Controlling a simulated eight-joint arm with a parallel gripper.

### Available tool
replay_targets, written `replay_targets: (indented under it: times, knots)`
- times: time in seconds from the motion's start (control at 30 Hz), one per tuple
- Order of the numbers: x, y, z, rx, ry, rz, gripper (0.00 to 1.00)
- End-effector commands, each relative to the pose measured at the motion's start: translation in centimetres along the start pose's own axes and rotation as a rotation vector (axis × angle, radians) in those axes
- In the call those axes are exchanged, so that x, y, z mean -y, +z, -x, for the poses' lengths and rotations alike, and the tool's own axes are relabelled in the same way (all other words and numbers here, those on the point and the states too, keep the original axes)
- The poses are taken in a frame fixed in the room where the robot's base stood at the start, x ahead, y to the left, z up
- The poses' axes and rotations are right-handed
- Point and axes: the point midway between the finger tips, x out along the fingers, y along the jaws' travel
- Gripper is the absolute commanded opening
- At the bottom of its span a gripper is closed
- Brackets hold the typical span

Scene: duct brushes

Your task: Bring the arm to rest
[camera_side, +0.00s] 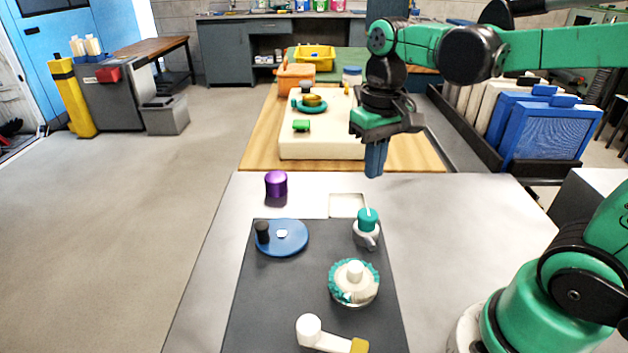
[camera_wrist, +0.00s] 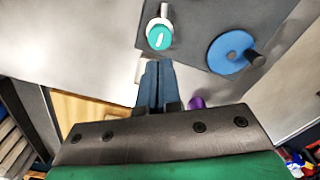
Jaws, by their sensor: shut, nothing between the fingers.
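My gripper (camera_side: 375,160) hangs above the far edge of the grey metal table (camera_side: 460,215), pointing down. Its blue fingers are closed together with nothing between them. They also show in the wrist view (camera_wrist: 158,72). In the side view a white square (camera_side: 346,204) lies on the table below and nearer than the fingers. My gripper is apart from every object. My green arm reaches in from the right.
A dark mat (camera_side: 290,300) holds a blue disc (camera_side: 290,240) with a black knob, a teal-capped white piece (camera_side: 366,228), a round teal-bristled brush (camera_side: 354,283) and a white crank-like piece (camera_side: 325,335). A purple cylinder (camera_side: 276,184) stands left. Blue-framed panels (camera_side: 545,132) stand right.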

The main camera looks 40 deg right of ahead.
Motion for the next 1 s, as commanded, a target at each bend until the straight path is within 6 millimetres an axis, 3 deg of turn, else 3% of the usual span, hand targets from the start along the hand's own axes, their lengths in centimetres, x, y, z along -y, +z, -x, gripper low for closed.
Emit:
replay_targets:
  times: [0.17,0.6,1.0]
  knots:
    - [0.2,0.1,-0.1,-0.029,-0.004,0.013,0.0]
    - [2.8,1.0,-1.7,-0.568,-0.076,0.236,0.0]
    - [3.0,1.0,-1.7,-0.619,-0.081,0.254,0.0]
